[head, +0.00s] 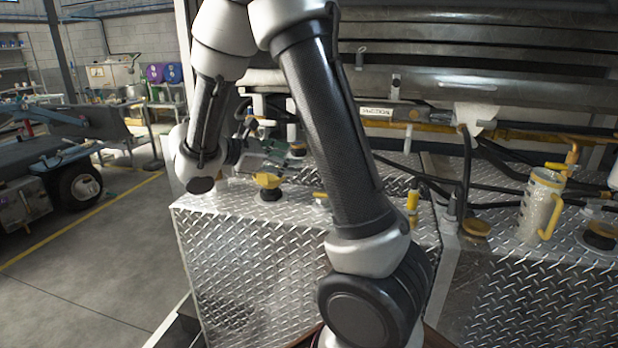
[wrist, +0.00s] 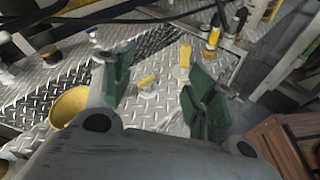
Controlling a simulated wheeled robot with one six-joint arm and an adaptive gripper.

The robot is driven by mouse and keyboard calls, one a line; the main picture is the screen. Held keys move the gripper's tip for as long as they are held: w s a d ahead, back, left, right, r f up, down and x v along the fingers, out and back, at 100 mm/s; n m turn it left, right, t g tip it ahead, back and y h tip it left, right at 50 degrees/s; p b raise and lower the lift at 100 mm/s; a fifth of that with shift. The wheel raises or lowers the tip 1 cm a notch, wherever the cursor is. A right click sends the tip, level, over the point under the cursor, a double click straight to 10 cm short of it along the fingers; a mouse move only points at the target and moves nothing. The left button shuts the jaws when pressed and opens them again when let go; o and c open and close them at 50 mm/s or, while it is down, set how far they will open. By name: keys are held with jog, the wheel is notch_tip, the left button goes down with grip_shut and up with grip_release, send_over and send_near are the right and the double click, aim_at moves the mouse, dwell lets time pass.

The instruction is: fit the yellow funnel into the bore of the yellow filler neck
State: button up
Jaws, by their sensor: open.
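The yellow funnel (wrist: 68,106) shows in the wrist view as a wide bowl left of my gripper (wrist: 160,88), beside the left finger. My gripper is open, its green fingers wide apart with nothing held between them. In the head view, the gripper (head: 272,152) is small and partly behind my arm, above the plated box top. Just below it a yellow funnel-like piece (head: 268,179) stands over a dark round fitting. I cannot tell whether its spout sits in a bore. The yellow filler neck is not clearly identified; another dark fitting with yellow (wrist: 49,56) shows in the wrist view.
A silver cap with a yellow lever (wrist: 148,86) stands on the tread plate beyond the fingers. A yellow-and-black bottle (head: 412,200) and a clear jug with a yellow handle (head: 541,205) stand farther right. Black hoses (head: 445,178) run behind. Open floor (head: 90,250) lies left.

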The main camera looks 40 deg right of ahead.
jog(key=s+d+r+m+g+y, duration=0.1)
jog(key=s+d+r+m+y, duration=0.15)
jog(key=s+m+y, duration=0.8)
jog(key=s+a+r+m+t+y, duration=0.1)
jog(key=s+a+m+t+y, duration=0.2)
jog(key=s, duration=0.8)
jog(key=a+t, duration=0.2)
jog(key=a, duration=0.2)
jog(key=shift+a+r+t+y, duration=0.2)
jog(key=shift+a+t+y, duration=0.05)
jog(key=shift+t+y, duration=0.1)
